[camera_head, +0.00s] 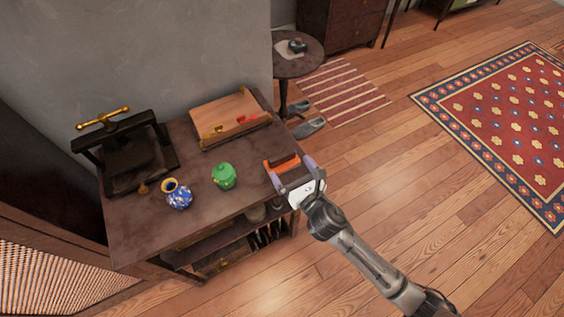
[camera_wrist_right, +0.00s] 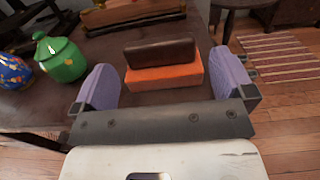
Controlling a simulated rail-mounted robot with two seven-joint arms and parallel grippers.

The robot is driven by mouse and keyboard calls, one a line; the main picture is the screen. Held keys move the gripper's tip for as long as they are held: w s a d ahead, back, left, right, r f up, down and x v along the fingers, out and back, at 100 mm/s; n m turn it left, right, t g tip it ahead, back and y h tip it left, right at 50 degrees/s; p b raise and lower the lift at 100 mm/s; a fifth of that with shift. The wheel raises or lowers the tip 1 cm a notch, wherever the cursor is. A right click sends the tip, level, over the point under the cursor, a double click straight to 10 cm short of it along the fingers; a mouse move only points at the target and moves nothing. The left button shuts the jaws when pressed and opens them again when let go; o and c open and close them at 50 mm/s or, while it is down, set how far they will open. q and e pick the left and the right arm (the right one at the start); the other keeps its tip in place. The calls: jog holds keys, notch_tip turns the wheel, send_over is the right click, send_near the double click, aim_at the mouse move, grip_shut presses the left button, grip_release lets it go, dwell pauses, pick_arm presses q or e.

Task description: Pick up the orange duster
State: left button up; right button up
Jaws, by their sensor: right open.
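The orange duster (camera_head: 282,164) lies near the right end of the dark wooden cabinet top. In the right wrist view the orange duster (camera_wrist_right: 163,77) shows an orange lower block with a dark brown upper part. My right gripper (camera_head: 291,171) comes in from the lower right, over the edge of the cabinet. In the right wrist view its two purple fingers (camera_wrist_right: 172,85) are wide open, one to each side of the duster. The duster lies between and just beyond them, and no finger visibly grips it. My left gripper is in neither view.
A green lidded pot (camera_head: 224,176) and a blue patterned vase (camera_head: 178,194) stand left of the duster on the cabinet top (camera_head: 215,205). A wooden box (camera_head: 228,117) lies behind, and a dark press (camera_head: 124,155) stands at the left. A round side table (camera_head: 300,62) is beyond.

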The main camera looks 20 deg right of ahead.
aim_at(284, 159)
jog(key=shift+w+a+b, duration=0.25)
jog(key=shift+w+b, duration=0.3)
jog(key=shift+w, duration=0.65)
jog(key=shift+w+a+b, duration=0.2)
jog(key=shift+w+b, duration=0.3)
jog(key=shift+w, duration=0.65)
jog(key=shift+w+r, duration=0.1)
jog(key=shift+w, duration=0.45)
jog(key=c, duration=0.6)
jog(key=shift+c, duration=0.2)
jog(key=shift+r, duration=0.15)
